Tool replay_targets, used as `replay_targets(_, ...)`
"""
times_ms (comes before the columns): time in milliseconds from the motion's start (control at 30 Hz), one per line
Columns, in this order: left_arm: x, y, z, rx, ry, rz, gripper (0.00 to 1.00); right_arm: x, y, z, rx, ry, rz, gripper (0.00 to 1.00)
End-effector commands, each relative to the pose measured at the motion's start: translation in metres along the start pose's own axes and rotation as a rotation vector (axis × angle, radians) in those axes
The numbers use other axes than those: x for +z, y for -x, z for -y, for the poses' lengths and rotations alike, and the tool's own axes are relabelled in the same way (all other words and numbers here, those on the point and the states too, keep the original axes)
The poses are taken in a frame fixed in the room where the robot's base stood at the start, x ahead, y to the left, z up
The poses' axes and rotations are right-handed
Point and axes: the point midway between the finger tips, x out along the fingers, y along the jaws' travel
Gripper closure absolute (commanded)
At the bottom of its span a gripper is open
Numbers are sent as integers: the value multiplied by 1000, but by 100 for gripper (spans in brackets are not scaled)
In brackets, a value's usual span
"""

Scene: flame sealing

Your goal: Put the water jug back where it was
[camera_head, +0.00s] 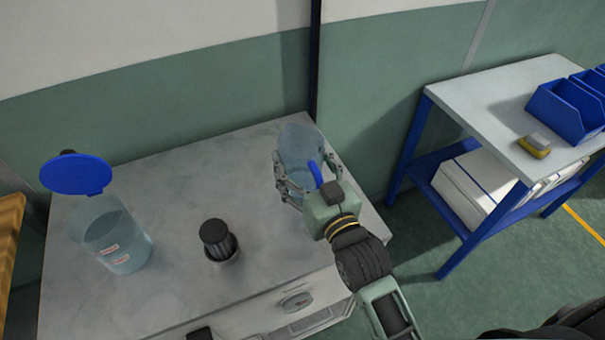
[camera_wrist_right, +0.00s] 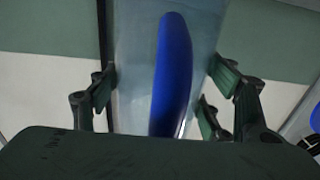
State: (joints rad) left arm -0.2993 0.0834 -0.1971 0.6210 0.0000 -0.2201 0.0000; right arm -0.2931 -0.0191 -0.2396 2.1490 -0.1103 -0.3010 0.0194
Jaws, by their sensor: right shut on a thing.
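The water jug (camera_head: 301,143) is a clear bluish vessel with a blue handle, at the back right corner of the grey-white counter. My right gripper (camera_head: 308,185) is shut around its body, with fingers on both sides. In the right wrist view the clear jug wall (camera_wrist_right: 135,75) and its blue handle (camera_wrist_right: 172,75) stand between the fingers. The jug looks roughly upright. The gripper partly hides its lower part, so I cannot tell whether its base touches the counter. My left gripper is not in view.
The counter (camera_head: 170,215) also holds a clear container (camera_head: 118,240) with an open blue lid (camera_head: 76,174) and a black knobbed object (camera_head: 217,240). A blue-framed table (camera_head: 480,105) with blue bins (camera_head: 565,108) stands right. The counter's middle back is clear.

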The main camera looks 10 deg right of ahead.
Motion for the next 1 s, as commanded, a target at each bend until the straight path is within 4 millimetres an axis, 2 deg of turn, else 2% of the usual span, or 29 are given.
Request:
replay_targets(300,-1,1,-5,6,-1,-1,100,36,-1,1,0,1,0,79)
replay_targets(733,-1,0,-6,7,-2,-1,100,43,-1,1,0,1,-2,79)
replay_targets(767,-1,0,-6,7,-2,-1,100,45,0,1,0,1,1,28)
replay_targets(967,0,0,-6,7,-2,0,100,44,0,1,0,1,1,11)
replay_targets(1000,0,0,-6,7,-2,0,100,44,0,1,0,1,1,10)
